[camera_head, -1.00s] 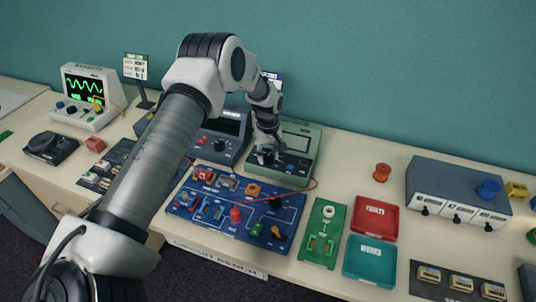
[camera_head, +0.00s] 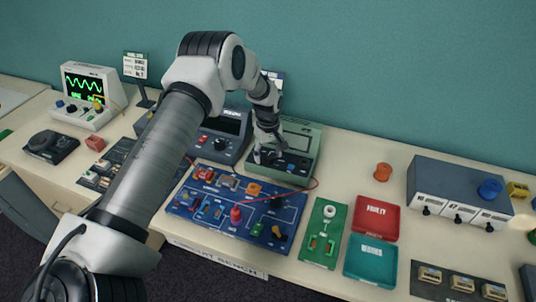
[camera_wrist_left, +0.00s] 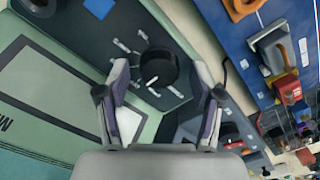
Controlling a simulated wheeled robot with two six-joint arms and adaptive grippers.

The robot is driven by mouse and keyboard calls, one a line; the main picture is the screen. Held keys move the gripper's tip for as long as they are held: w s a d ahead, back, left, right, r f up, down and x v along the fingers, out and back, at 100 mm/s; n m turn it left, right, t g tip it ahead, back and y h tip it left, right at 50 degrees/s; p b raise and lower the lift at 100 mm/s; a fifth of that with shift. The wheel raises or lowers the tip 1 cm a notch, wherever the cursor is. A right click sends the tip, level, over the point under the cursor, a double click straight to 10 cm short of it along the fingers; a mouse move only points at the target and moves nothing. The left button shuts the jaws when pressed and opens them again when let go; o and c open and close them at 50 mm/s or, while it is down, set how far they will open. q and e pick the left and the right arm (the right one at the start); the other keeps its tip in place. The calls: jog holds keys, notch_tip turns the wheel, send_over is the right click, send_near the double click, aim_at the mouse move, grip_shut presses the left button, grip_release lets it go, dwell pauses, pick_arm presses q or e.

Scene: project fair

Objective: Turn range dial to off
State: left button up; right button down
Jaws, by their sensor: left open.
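My left gripper (camera_head: 267,156) is at the meter's front panel in the head view. In the left wrist view the open fingers (camera_wrist_left: 161,82) lie on either side of the dial, which appears between their tips. I cannot tell whether they touch it. The marks' lettering is too small to read. My right gripper is out of view.
A blue circuit board (camera_head: 225,211) with several parts and a red lead lies in front of the meter. A dark blue instrument (camera_head: 222,140) stands close on its left. Red (camera_head: 374,216) and teal (camera_head: 370,261) trays lie to the right. Bench between meter and grey box (camera_head: 455,180) is mostly clear.

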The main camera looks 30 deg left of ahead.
aim_at(268, 155)
pick_arm(q)
notch_tip(268, 155, up, 12)
jog(key=shift+f, duration=0.2)
jog(key=shift+w+a, duration=0.1)
jog(key=shift+w, duration=0.05)
